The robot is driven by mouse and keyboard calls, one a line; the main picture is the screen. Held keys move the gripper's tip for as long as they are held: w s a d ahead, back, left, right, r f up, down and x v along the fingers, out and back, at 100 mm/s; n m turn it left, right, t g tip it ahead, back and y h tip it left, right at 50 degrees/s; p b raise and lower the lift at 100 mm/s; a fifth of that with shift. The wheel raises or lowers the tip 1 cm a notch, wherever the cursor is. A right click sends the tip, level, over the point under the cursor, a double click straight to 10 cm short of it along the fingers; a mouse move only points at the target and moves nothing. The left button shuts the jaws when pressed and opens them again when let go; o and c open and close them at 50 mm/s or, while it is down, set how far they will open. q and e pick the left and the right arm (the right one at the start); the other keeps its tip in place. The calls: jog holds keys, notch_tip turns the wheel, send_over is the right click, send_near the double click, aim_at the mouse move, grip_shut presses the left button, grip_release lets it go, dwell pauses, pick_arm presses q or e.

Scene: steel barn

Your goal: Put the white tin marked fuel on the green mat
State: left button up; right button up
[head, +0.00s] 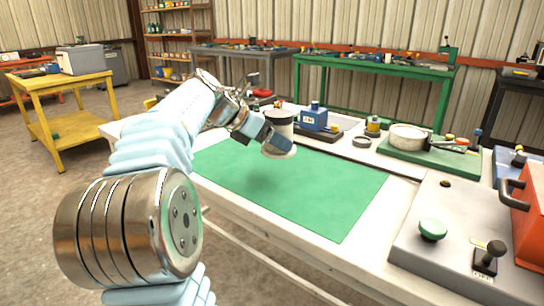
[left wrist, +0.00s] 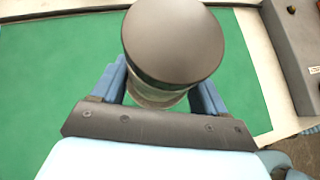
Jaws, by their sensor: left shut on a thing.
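The green mat (head: 300,195) lies flat on the white workbench; it also fills much of the left wrist view (left wrist: 40,85). My left gripper (head: 276,136) is shut on a white tin (head: 280,122) with a dark top and holds it roughly upright over the back part of the mat. In the left wrist view the tin's round grey-brown lid (left wrist: 172,42) sits between the blue fingers and hides most of its body. I cannot read any marking on the tin. The tin seems to be above the mat, not touching it. My right gripper is not in view.
A pan (head: 407,136) sits on a green board. A grey panel with knobs (head: 440,255) and an orange case (head: 528,225) fill the right. The mat is bare.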

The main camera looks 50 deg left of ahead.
pick_arm(q)
jog(key=a+f, duration=0.1)
jog(key=w+f, duration=0.1)
jog(key=shift+w+a+f, duration=0.15)
jog(key=shift+a+f, duration=0.2)
jog(key=shift+a, duration=0.05)
jog(key=shift+w+a+f+b, duration=0.1)
jog(key=shift+f+b, duration=0.3)
jog(key=shift+f, duration=1.15)
jog(key=shift+f, duration=0.15)
jog(key=o, duration=1.4)
jog(key=shift+r, duration=0.2)
jog(key=v, duration=1.2)
jog(key=shift+p, duration=0.4)
